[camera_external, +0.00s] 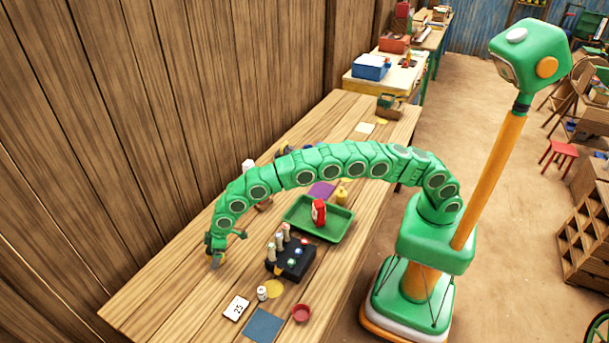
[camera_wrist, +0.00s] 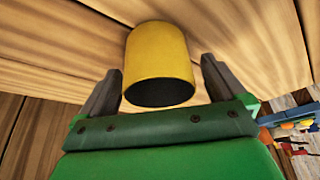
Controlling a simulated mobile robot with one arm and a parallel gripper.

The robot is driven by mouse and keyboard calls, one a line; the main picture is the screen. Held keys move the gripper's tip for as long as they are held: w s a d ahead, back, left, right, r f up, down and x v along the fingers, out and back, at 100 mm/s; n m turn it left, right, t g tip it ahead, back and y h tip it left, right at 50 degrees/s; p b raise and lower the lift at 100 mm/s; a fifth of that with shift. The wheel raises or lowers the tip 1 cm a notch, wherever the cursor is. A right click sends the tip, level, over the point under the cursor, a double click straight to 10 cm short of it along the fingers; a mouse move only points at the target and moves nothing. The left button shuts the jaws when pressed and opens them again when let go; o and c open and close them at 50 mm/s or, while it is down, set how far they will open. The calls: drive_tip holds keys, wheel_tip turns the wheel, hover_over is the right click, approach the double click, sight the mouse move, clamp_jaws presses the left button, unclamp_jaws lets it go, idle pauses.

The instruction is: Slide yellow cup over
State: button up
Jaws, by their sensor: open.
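The yellow cup (camera_wrist: 158,55) shows in the wrist view, with its dark open mouth facing the camera. My gripper (camera_wrist: 160,76) is open, with one grey finger on each side of the cup. A gap shows between the cup and each finger, so the fingers do not look closed on it. In the external view my gripper (camera_external: 216,260) is low over the left part of the wooden table (camera_external: 165,293), near the plank wall. I cannot make out the cup in that view; the gripper and arm probably hide it.
Right of my gripper stands a black block (camera_external: 291,262) with several pale cylinders. A green tray (camera_external: 335,232) holds a red bottle (camera_external: 319,212). A numbered card (camera_external: 236,308), blue square (camera_external: 263,325) and red bowl (camera_external: 301,313) lie in front. The table's near-left corner is clear.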

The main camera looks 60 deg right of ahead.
drive_tip(key=shift+f, duration=0.15)
drive_tip(key=c, duration=1.1)
drive_tip(key=shift+o, duration=0.2)
drive_tip(key=shift+w+d, duration=0.1)
drive_tip(key=shift+d, duration=9.85)
drive_tip(key=o, duration=1.1)
